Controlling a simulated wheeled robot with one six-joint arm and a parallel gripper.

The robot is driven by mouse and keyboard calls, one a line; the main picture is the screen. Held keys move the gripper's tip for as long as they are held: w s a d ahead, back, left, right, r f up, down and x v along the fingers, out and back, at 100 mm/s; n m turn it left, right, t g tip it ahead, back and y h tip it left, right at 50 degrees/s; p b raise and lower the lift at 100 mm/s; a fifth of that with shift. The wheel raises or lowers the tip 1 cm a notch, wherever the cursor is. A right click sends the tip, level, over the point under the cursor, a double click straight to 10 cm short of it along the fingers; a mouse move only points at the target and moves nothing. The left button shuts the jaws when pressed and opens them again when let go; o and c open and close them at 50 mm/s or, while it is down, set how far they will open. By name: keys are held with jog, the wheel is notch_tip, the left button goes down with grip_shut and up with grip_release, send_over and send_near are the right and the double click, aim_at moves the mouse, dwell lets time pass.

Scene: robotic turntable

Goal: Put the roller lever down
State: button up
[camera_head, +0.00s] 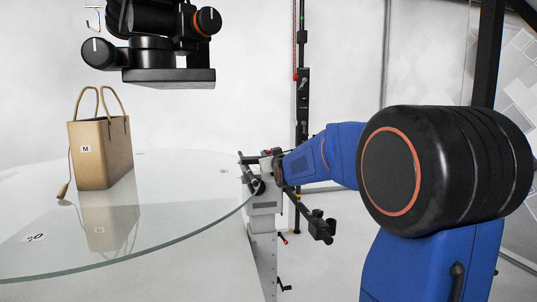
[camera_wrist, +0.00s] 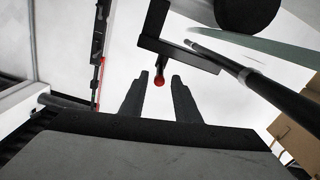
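In the wrist view, a dark lever with a red ball end (camera_wrist: 159,80) shows between and just beyond my fingertips; it looks like the roller lever. Its stem runs up to a black bracket (camera_wrist: 180,50). My gripper (camera_wrist: 155,83) has two dark fingers spread apart, with a visible gap on both sides of the red ball. No contact with the ball shows. In the head view, my gripper (camera_head: 266,168) is by the right edge of the glass turntable (camera_head: 185,215), among small black parts where the lever cannot be clearly told apart.
A tan paper bag (camera_head: 103,152) stands on the left of the turntable. A black camera rig (camera_head: 160,55) hangs above. A grey stand (camera_head: 264,235) is below the glass edge at my gripper. A tall black post (camera_head: 301,90) rises behind. A black rod (camera_wrist: 255,80) crosses the wrist view's right side.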

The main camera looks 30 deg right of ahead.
jog(key=v, duration=1.4)
jog(key=shift+a, duration=0.15)
jog(key=shift+s, duration=0.15)
jog(key=s+a+f+g+y, duration=0.1)
jog(key=s+a+f+g, duration=0.3)
jog(key=s+f, duration=0.5)
jog(key=s+a+f+g+y, duration=0.2)
jog(key=s+a+f+g, duration=0.2)
jog(key=s, duration=1)
jog(key=s+a+f+g+y, duration=0.1)
jog(key=s+a+f+g, duration=0.3)
jog(key=s+a+f, duration=0.4)
jog(key=s+f, duration=0.3)
jog(key=f, duration=0.3)
jog(key=shift+s+a+f+n+g+y, duration=0.2)
jog(key=shift+n+g+y, duration=0.1)
jog(key=shift+n, duration=0.1)
